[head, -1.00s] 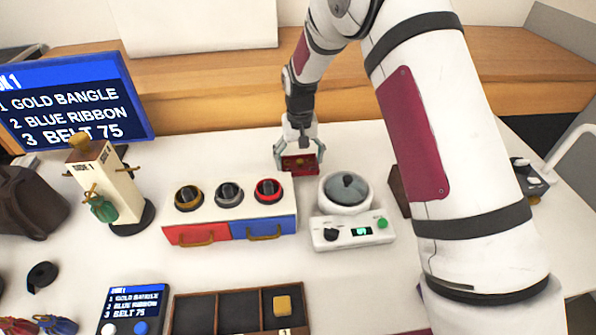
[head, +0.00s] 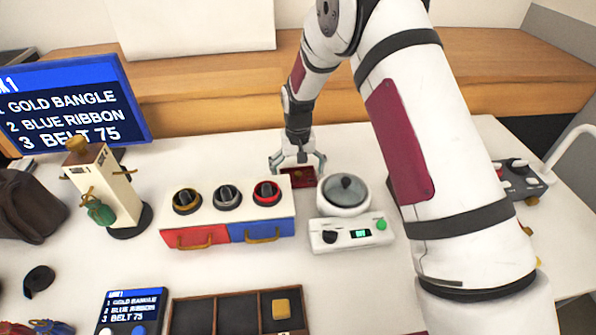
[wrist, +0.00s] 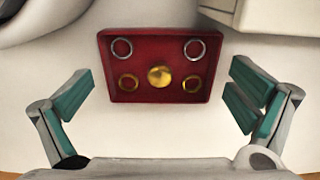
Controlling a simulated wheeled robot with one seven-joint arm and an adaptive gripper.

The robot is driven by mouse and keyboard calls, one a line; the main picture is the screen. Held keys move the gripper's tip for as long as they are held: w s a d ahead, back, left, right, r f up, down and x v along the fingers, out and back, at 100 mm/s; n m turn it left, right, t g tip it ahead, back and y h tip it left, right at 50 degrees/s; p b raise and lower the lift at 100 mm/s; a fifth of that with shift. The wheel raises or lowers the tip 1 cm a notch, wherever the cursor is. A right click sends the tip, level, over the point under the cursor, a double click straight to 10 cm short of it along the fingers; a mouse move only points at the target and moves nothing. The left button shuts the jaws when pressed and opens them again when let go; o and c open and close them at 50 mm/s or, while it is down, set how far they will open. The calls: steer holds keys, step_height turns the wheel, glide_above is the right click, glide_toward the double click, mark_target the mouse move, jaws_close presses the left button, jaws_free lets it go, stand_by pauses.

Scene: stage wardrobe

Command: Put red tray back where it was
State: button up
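The red tray (head: 297,180) rests on the white table between the drawer unit and the white scale. In the wrist view the tray (wrist: 160,48) lies flat, holding two silver rings, two gold rings and a round gold piece (wrist: 159,76). My gripper (head: 296,164) is just above the tray. Its fingers are spread wide, and in the wrist view the gripper (wrist: 160,100) shows clear gaps between both fingers and the tray's sides. It holds nothing.
The drawer unit (head: 228,208) with three dials stands left of the tray. The scale (head: 350,233) with a lidded pot (head: 345,192) is close on the right. A dark compartment box (head: 239,301) lies at the front. A wooden ledge (head: 220,95) runs behind.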

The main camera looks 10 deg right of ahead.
mark_target(298, 172)
step_height(298, 172, up, 12)
steer(key=shift+r, duration=0.2)
stand_by(0.4)
steer(key=shift+r, duration=0.1)
